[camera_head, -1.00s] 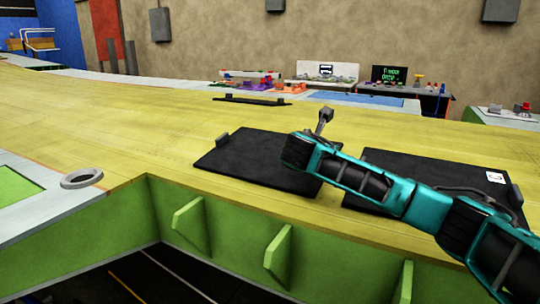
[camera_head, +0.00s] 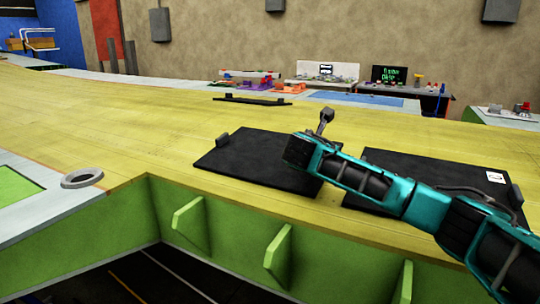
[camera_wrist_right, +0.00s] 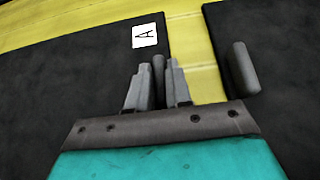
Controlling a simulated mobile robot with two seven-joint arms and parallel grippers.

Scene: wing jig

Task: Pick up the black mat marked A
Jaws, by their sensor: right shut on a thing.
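The black mat marked A (camera_wrist_right: 80,75) fills the left of the right wrist view, with its white A label (camera_wrist_right: 145,36) near its edge. My right gripper (camera_wrist_right: 158,72) is shut on the mat's dark upright handle (camera_wrist_right: 158,68), which stands between the two fingers. In the head view this mat appears to be the left black mat (camera_head: 250,160), lying on the yellow surface. My right arm (camera_head: 365,180) crosses its right side and hides the label and the fingers there. My left gripper is not in view.
A second black mat (camera_head: 440,170) lies to the right across a narrow yellow gap; its handle (camera_wrist_right: 243,68) stands close to my right gripper. A third dark mat (camera_head: 252,100) lies farther back. A grey ring (camera_head: 82,178) is at the left. The front edge drops to green ribs (camera_head: 190,222).

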